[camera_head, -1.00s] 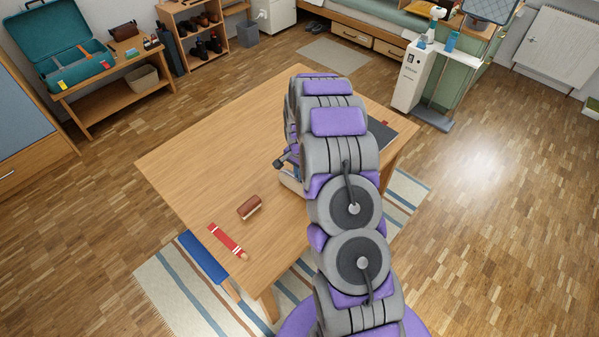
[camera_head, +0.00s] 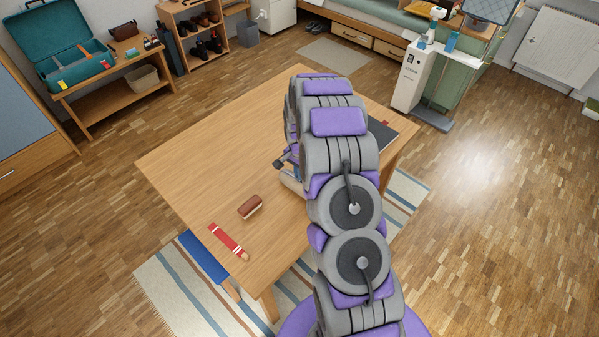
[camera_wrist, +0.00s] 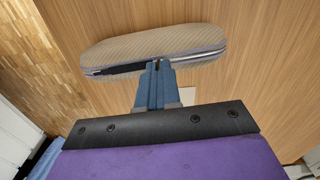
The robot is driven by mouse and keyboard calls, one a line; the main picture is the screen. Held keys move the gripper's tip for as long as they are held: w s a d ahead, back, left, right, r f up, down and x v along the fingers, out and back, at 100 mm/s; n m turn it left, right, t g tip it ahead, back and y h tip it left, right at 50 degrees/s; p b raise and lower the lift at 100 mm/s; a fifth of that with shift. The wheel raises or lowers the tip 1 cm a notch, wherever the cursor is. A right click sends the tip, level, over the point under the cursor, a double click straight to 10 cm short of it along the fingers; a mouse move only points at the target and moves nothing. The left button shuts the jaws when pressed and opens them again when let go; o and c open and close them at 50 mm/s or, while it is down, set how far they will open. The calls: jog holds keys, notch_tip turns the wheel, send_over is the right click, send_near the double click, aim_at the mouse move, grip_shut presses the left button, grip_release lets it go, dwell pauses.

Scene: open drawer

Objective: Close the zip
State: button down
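A beige, ribbed, oblong case (camera_wrist: 150,48) with rounded ends lies on the wooden table in the wrist view. A zip line (camera_wrist: 205,58) runs along its near side, with a dark strip (camera_wrist: 120,70) left of my fingers and a paler, silvery line right of them. My gripper (camera_wrist: 157,66) has its blue fingers close together at the zip, around the middle of that side. A small dark bit, apparently the zip pull, shows between the fingertips. In the head view my arm hides the gripper and nearly all of the case.
The wooden table (camera_head: 220,140) also bears a brown case (camera_head: 250,207), a red strip with a tan end (camera_head: 228,240) near the front edge, and a dark flat item (camera_head: 395,135) at the right. The table's left half is largely clear.

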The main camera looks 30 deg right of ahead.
dwell(0.3)
jog(key=s+d, duration=0.1)
jog(key=s, duration=0.1)
jog(key=s+d+p, duration=0.1)
jog(key=s, duration=0.2)
jog(key=s+d+p, duration=0.1)
jog(key=s, duration=0.1)
jog(key=shift+s+d, duration=0.35)
jog(key=shift+s, duration=0.05)
jog(key=shift+w+a, duration=0.1)
jog(key=shift+w, duration=0.1)
dwell(0.4)
jog(key=c, duration=1.3)
grip_release()
